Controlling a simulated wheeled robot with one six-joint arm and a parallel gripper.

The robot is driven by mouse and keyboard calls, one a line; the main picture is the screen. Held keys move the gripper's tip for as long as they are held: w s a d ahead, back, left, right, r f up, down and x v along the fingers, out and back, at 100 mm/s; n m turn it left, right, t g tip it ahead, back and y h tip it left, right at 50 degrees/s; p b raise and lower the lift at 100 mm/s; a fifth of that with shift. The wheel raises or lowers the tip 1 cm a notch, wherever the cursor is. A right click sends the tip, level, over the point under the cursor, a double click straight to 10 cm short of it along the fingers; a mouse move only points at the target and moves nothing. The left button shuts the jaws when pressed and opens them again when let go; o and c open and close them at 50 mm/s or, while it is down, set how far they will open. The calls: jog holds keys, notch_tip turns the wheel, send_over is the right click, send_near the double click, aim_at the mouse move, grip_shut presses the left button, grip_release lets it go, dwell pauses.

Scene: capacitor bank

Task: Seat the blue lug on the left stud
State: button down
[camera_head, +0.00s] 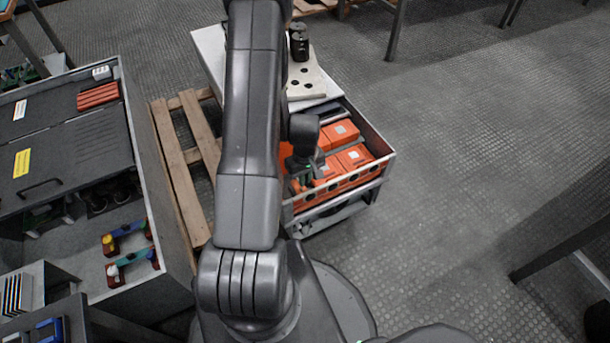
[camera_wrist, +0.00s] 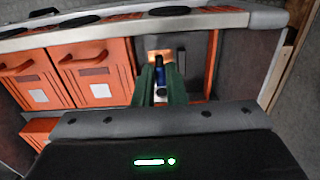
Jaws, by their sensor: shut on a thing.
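My gripper shows in the wrist view (camera_wrist: 161,88) with two green fingers pointing into the bank. They are shut on a blue piece (camera_wrist: 167,73), which I take to be the blue lug. It has black and whitish parts, and an orange-copper end shows just beyond it. In the head view my gripper (camera_head: 312,174) is over the bank cabinet (camera_head: 384,158), among the orange capacitor units, and the lug cannot be made out there. I cannot pick out the left stud in either view, nor tell whether the lug touches anything.
Orange units (camera_wrist: 102,70) stand left of my fingers in the wrist view, close by. A metal rail (camera_wrist: 120,29) with dark round spots crosses beyond. In the head view, a bench (camera_head: 186,290) with coloured handled parts (camera_head: 125,238) stands left, beside a wooden pallet (camera_head: 187,145).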

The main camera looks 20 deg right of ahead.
jog(key=shift+f+b, duration=1.6)
jog(key=shift+f, duration=1.3)
jog(key=shift+s, duration=0.45)
jog(key=shift+f+b, duration=0.7)
jog(key=shift+b, duration=0.35)
jog(key=c, duration=1.4)
grip_release()
jog(key=shift+r, duration=0.1)
notch_tip(320, 180, up, 14)
jog(key=p, duration=0.4)
jog(key=shift+d+p, duration=0.1)
jog(key=shift+p, duration=0.25)
